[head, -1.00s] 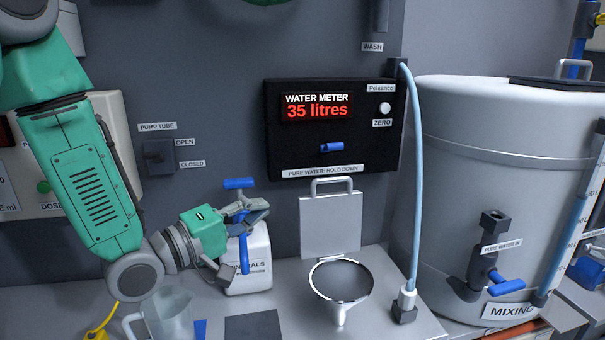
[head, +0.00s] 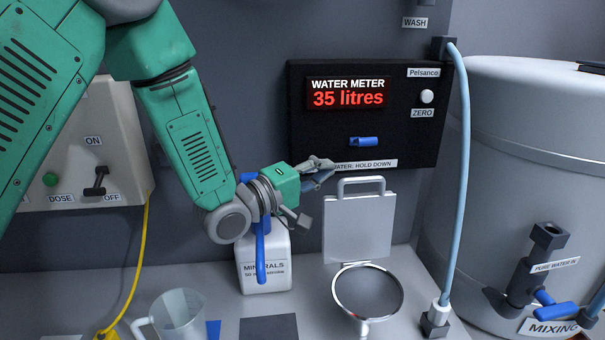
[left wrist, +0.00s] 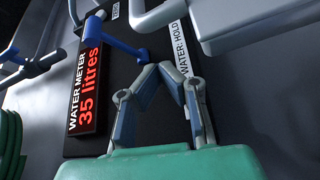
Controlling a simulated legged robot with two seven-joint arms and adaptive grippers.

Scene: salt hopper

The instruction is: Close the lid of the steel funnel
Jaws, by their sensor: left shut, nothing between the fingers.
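The steel funnel (head: 368,313) sits at the bench's back, its round mouth open upward. Its square lid (head: 358,228) stands upright behind the mouth, with a grey handle (head: 361,181) along its top. My left gripper (head: 331,171) is just left of the handle and a little higher, in front of the water meter's lower edge. In the left wrist view my left gripper (left wrist: 162,70) has its fingertips together with nothing between them. The handle (left wrist: 240,18) shows large and close beyond the fingers there. My right gripper is in neither current view.
The black water meter (head: 420,150) with a blue lever (head: 363,141) is on the wall behind. A minerals container (head: 262,270) stands left of the funnel, a clear jug (head: 180,312) farther left. A pale blue hose (head: 462,180) and a large grey tank (head: 510,160) are right.

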